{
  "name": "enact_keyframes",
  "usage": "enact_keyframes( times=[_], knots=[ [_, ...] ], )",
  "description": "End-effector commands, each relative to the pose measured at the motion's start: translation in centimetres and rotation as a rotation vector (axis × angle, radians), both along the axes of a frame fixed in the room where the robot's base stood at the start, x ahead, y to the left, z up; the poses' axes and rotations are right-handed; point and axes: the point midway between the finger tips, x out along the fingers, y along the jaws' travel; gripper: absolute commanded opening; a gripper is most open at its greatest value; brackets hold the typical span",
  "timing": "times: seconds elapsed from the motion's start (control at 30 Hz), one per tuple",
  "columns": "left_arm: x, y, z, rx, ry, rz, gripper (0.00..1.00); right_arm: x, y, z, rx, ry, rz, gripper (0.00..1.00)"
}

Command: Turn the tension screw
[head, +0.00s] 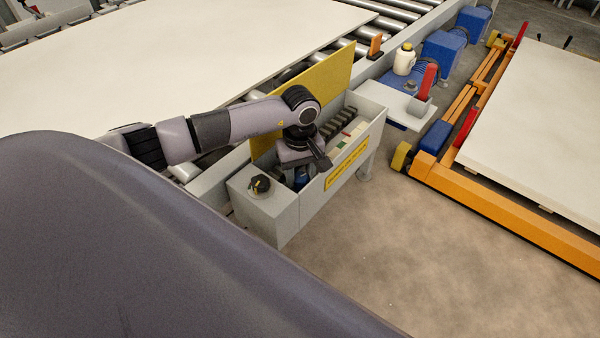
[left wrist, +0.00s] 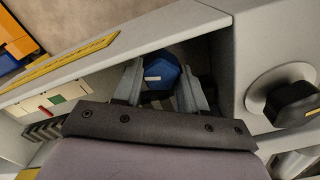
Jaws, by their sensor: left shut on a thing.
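The tension screw appears as a blue knob (left wrist: 160,70) with a white mark on its top, down inside an open grey box (head: 287,220). My left gripper (left wrist: 162,84) reaches into the box, with one finger on each side of the blue knob, shut on it. In the head view, my left gripper (head: 302,172) points down into the near end of the box, and its wrist hides most of the knob. My right gripper does not show in either view.
A yellow lid (head: 320,88) stands open along the box's back. A black rotary knob (head: 260,184) sits on the box's near end, and its side wall carries a yellow label (head: 347,163). Rollers and a pale board (head: 200,50) lie behind. An orange cart (head: 500,212) stands right; floor in front is clear.

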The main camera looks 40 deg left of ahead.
Motion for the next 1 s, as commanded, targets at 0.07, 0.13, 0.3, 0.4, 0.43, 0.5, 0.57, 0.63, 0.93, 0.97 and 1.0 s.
enact_keyframes(
  times=[0.07,0.13,0.3,0.4,0.43,0.5,0.57,0.63,0.93,0.97,1.0],
  knots=[
    [0.0,0.1,-0.1,0.002,-0.003,0.019,0.11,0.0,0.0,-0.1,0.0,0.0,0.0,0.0],
    [0.0,0.1,-0.1,0.002,-0.003,0.044,0.11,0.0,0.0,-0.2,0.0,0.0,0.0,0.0],
    [0.0,0.2,-0.1,0.003,-0.003,0.144,0.11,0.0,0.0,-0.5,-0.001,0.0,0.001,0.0],
    [0.0,0.2,-0.1,0.004,-0.003,0.225,0.11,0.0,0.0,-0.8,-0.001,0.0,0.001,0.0],
    [0.0,0.2,-0.1,0.003,-0.002,0.251,0.11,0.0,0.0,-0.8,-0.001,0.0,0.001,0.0],
    [-0.1,0.2,-0.1,0.003,-0.003,0.317,0.11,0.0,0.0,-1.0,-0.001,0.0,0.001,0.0],
    [-0.1,0.2,-0.1,0.004,-0.003,0.374,0.11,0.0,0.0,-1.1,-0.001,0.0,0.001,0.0],
    [-0.1,0.2,-0.1,0.004,-0.002,0.441,0.11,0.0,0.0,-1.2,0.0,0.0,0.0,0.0],
    [-0.2,0.2,-0.1,0.004,-0.003,0.725,0.11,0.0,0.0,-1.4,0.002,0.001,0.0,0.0],
    [-0.2,0.2,-0.1,0.004,-0.003,0.754,0.11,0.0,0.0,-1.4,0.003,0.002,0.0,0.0],
    [-0.3,0.2,-0.1,0.003,-0.002,0.792,0.11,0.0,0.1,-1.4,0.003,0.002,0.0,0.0]
  ],
)
